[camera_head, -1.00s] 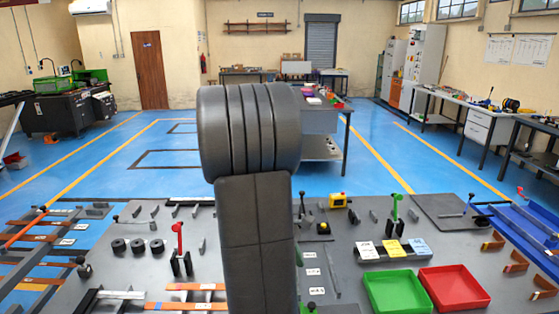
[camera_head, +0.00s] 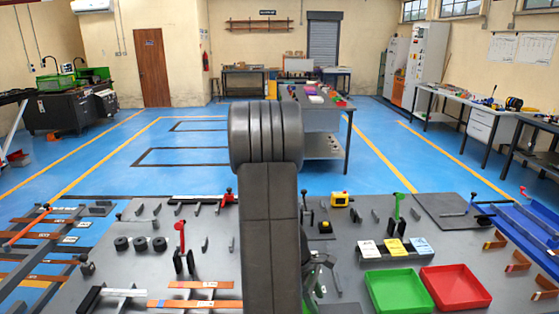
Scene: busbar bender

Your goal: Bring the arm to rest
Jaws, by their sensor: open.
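My arm stands upright in the middle of the head view, a dark grey link with a thick ribbed joint on top. Part of what looks like my gripper (camera_head: 318,262) shows just right of the link, low over the grey bench (camera_head: 215,265). The rest of it is hidden behind the link. It appears open, and I see nothing held in it.
A green tray (camera_head: 398,292) and a red tray (camera_head: 455,288) lie at the right front. A red-handled lever (camera_head: 182,248) and several black discs stand on the left. A green-handled lever (camera_head: 398,207) and a yellow box (camera_head: 340,200) stand right of the arm.

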